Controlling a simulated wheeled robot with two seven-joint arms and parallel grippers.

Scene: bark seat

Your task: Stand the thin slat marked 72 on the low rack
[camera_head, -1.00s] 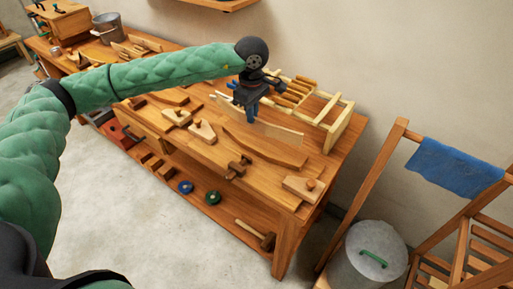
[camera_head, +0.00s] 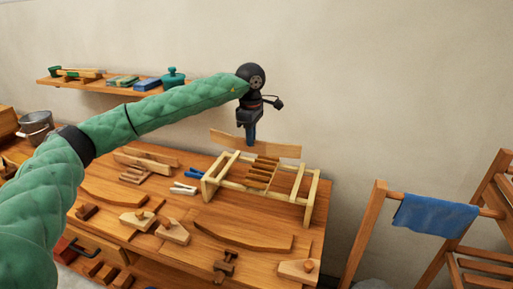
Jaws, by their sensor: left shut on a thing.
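My left gripper (camera_head: 250,136) is shut on a thin pale wooden slat (camera_head: 284,150), gripping its upper edge near the middle. The slat is upright on its long edge and shows above and behind the low rack's front rails. Any marking on it is too small to read. The low rack (camera_head: 310,202) is a pale wooden frame at the back of the workbench, with several brown slats (camera_head: 262,170) across its middle. Whether the held slat touches the rack I cannot tell. My right gripper is not in view.
The workbench (camera_head: 180,255) carries a curved board (camera_head: 245,232), wooden planes (camera_head: 173,232), a clamp (camera_head: 225,265) and clothes-peg-like clips (camera_head: 184,188). A wall shelf (camera_head: 100,84) hangs behind my left arm. A wooden stand with a blue cloth (camera_head: 435,215) is at right.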

